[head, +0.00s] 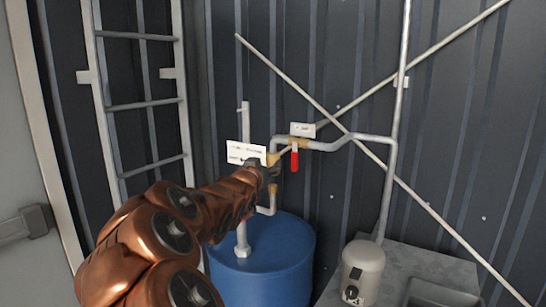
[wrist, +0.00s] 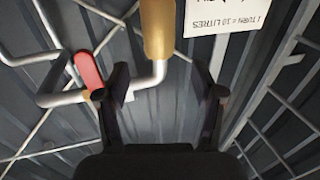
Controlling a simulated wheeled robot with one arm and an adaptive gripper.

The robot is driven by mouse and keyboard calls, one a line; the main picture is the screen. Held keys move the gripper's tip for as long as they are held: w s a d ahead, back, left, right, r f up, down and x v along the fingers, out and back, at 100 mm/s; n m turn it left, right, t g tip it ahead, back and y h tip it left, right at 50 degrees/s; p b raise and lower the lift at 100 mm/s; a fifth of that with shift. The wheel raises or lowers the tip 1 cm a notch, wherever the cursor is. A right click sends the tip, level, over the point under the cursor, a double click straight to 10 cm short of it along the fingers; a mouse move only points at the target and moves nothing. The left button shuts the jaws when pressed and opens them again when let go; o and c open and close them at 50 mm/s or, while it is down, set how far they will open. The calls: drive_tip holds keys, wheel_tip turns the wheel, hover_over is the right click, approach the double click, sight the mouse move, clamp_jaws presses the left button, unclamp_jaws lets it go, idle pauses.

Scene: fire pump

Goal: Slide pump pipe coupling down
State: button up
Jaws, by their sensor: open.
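A brass-coloured pipe coupling (wrist: 158,28) sits on a pale bent pipe (wrist: 153,78) at the top middle of the wrist view. In the head view a brass section (head: 273,189) shows just below my gripper (head: 266,170), which partly hides the pipework. My gripper also shows in the wrist view (wrist: 164,82), with its two fingers spread apart. Nothing is held between them. The coupling lines up with the gap but lies above the fingertips in the picture. I cannot tell the exact distance.
A red valve handle (head: 295,160) hangs to the right; it also shows in the wrist view (wrist: 89,70). A white sign (head: 246,152) is close behind my gripper. A blue barrel (head: 285,262) stands below. A ladder (head: 141,106) is at left, a beige tank (head: 362,268) at right.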

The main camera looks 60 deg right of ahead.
sight(271, 158)
drive_tip(key=shift+p+x, duration=1)
drive_tip(key=shift+x, duration=2.85)
drive_tip(key=shift+s, duration=0.1)
clamp_jaws()
